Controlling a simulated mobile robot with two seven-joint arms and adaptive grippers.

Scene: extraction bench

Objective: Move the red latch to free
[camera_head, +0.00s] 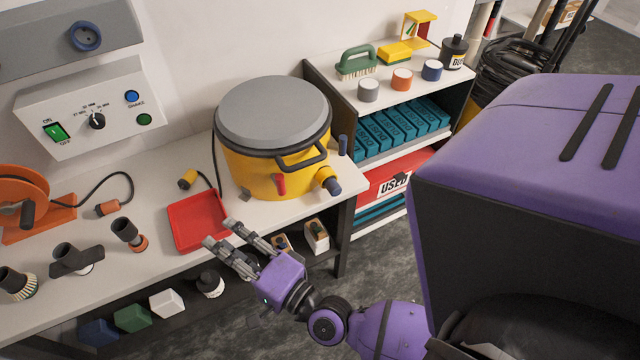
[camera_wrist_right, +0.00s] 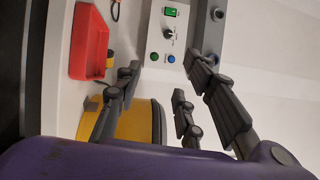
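The red latch (camera_head: 280,184) is a small upright tab on the front of a yellow drum (camera_head: 245,172) with a grey lid (camera_head: 272,112). The drum stands on the bench; its yellow wall also shows in the right wrist view (camera_wrist_right: 134,122). The latch does not show in that view. My right gripper (camera_head: 220,233) is open and empty, fingers spread, in front of the red tray, lower left of the latch and apart from it. Its spread fingers fill the middle of the right wrist view (camera_wrist_right: 160,75). My left gripper is not in view.
A red tray (camera_head: 186,232) lies left of the drum. A black handle (camera_head: 302,160) and a dark-tipped outlet (camera_head: 330,185) stick out near the latch. A shelf unit (camera_head: 345,100) stands to the right. Nozzles and a control panel (camera_head: 70,125) are on the left.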

